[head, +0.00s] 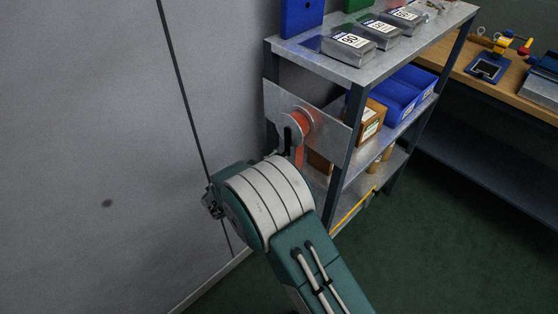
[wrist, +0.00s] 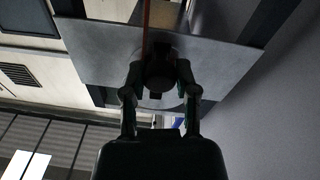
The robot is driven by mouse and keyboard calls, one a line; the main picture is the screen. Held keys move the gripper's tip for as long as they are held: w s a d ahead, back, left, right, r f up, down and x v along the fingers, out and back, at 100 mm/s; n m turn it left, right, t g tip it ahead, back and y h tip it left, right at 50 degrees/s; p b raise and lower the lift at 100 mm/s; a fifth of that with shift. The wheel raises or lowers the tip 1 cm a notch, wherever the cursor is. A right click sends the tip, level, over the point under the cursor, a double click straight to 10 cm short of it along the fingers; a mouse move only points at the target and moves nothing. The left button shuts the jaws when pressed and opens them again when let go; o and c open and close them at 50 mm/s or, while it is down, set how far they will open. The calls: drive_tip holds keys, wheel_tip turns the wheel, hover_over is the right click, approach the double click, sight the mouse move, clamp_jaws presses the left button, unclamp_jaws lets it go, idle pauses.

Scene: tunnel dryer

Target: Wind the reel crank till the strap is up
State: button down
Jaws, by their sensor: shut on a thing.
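The reel (head: 307,121) with an orange strap wound on it sits on a grey metal plate (head: 335,132) at the end of the shelf rack. A length of strap (head: 299,156) hangs below the reel, and a thin orange line of strap (wrist: 147,25) shows in the wrist view. The crank (head: 290,127) is a grey disc or arm in front of the reel. In the wrist view my gripper (wrist: 161,72) has a finger on each side of the dark crank knob (wrist: 159,76) and is shut on it. In the head view my arm hides most of the gripper.
The metal rack (head: 350,70) holds labelled grey boxes (head: 348,46) on top and blue bins (head: 398,98) below. A grey wall (head: 90,150) stands close on the left. A wooden workbench (head: 510,75) is at the right. Green floor (head: 450,230) is clear there.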

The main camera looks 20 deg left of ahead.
drive_tip(key=shift+a+f, duration=0.1)
drive_tip(key=shift+f, duration=0.2)
drive_tip(key=shift+c, duration=1.9)
unclamp_jaws()
drive_tip(key=shift+a, duration=0.15)
drive_tip(key=shift+w+r, duration=0.1)
drive_tip(key=shift+r, duration=0.05)
drive_tip(key=v, duration=1.2)
